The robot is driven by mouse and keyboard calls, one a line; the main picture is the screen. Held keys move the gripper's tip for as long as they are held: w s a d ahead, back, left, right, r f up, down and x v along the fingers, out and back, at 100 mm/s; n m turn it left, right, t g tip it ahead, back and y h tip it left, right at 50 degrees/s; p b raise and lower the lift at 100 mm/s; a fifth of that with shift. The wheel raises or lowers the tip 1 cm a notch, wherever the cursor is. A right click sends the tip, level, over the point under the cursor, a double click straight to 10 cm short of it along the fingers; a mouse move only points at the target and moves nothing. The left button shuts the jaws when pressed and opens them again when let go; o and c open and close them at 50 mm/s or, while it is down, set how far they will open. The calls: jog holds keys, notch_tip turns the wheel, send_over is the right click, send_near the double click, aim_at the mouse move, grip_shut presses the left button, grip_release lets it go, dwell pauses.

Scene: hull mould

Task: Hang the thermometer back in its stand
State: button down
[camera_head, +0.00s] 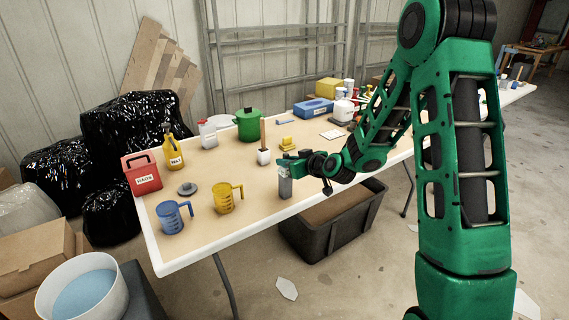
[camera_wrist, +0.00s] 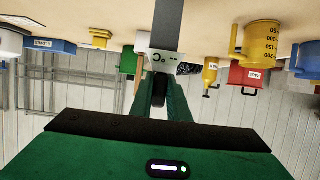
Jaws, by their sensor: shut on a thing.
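My gripper (camera_head: 287,164) is shut on the thermometer, above the table's front edge in the head view. In the upside-down wrist view, the thermometer's white head (camera_wrist: 158,62) with a "°C" mark sits at the green fingertips of my gripper (camera_wrist: 160,88). A flat grey bar (camera_wrist: 168,22) runs from it towards the picture's top. In the head view the grey part (camera_head: 285,187) hangs upright below my gripper; I cannot tell whether its lower end touches anything. I cannot clearly make out the stand in either view.
The table (camera_head: 225,232) holds a yellow jug (camera_head: 224,200), a blue jug (camera_head: 170,219), a white pot with a brown stick (camera_head: 264,157), a green pot (camera_head: 249,124) and a blue box (camera_head: 313,108). A dark crate (camera_head: 318,240) stands below. Table space between the yellow jug and my gripper is clear.

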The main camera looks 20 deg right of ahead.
jog(key=c, duration=1.7)
grip_release()
jog(key=shift+f, duration=0.25)
jog(key=s+d+r+m+g+h, duration=0.1)
jog(key=s+d+r+m+g, duration=0.1)
jog(key=s, duration=1.4)
jog(key=s+d+r+m+g+h, duration=0.2)
jog(key=s+d+m+g, duration=0.3)
jog(key=s+d, duration=0.4)
jog(key=s+d+r+m+g+h, duration=0.1)
jog(key=s+d+r+m+g, duration=0.2)
jog(key=s, duration=2.1)
jog(key=shift+d+r+g, duration=0.3)
jog(key=shift+d+g, duration=0.35)
jog(key=shift+g, duration=0.05)
jog(key=shift+d+r+g, duration=0.25)
jog(key=shift+d+g, duration=0.4)
jog(key=shift+g, duration=0.05)
